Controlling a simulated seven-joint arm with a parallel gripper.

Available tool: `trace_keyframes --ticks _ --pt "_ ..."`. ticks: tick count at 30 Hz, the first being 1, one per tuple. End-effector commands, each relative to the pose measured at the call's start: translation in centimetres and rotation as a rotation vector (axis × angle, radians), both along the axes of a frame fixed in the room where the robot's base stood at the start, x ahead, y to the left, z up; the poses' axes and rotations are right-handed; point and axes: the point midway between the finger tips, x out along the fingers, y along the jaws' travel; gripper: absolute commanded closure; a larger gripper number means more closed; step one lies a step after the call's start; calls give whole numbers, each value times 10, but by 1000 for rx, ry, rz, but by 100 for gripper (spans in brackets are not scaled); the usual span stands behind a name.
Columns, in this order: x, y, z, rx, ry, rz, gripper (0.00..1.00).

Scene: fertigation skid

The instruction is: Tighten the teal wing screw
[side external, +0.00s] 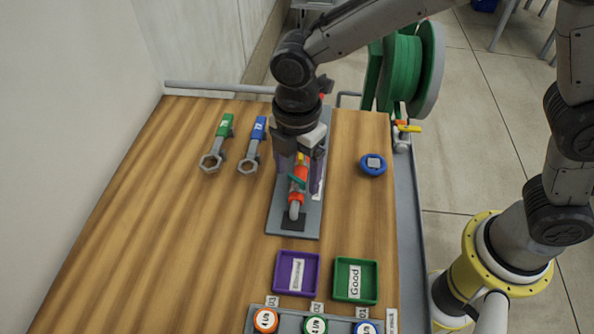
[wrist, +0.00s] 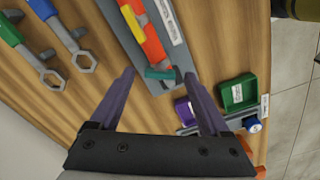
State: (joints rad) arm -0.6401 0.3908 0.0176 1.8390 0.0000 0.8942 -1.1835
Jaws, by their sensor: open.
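The teal wing screw (side external: 297,181) sits on an orange-red fitting (side external: 296,197) with a yellow part (side external: 303,157), mounted on a grey plate (side external: 281,222). In the wrist view the teal wing screw (wrist: 160,74) lies crosswise at the near end of the orange fitting (wrist: 150,40). My gripper (side external: 302,181) is above the fitting, pointing down, and partly hides it. In the wrist view my gripper (wrist: 160,76) is open, with one purple finger on each side of the screw and a gap at both sides. I cannot tell whether the fingertips are level with it.
A green-handled wrench (side external: 217,143) and a blue-handled wrench (side external: 254,144) lie left of the plate. A blue round part (side external: 373,165) is to the right. A purple tray (side external: 278,273), a green tray (side external: 376,282) and a numbered rack (side external: 286,328) stand in front.

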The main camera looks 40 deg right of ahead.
Motion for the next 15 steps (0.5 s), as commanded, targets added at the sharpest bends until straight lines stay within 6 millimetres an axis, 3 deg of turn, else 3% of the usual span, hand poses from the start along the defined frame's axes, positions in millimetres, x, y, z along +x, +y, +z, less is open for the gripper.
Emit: trace_keyframes --ticks 12,15 --pt "0 0 -8 0 0 0 20" --pt "0 0 -8 0 0 0 38"
